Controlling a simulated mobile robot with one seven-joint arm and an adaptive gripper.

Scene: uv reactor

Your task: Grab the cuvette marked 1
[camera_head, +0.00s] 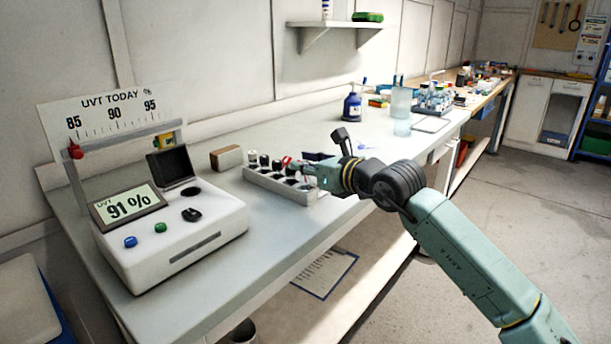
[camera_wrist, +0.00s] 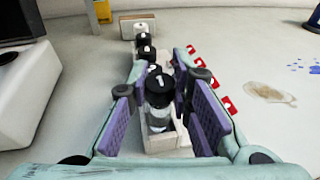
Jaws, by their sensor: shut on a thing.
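A cuvette (camera_wrist: 159,112) with a clear body and a black cap stands nearest in the wrist view. Its cap bears a small white mark that looks like a 1. My gripper (camera_wrist: 162,82) has its purple pads on both sides of this cuvette and is shut on it. The cuvette is at the near end of the white rack (camera_wrist: 183,148), and I cannot tell whether it is lifted. More black-capped cuvettes (camera_wrist: 146,53) stand in a row beyond it. In the head view my gripper (camera_head: 312,172) is over the right part of the rack (camera_head: 272,188) and hides the held cuvette.
A white UVT meter (camera_head: 175,235) reading 91 % stands left of the rack, its lid open. A brown block (camera_head: 226,157) lies behind the rack.

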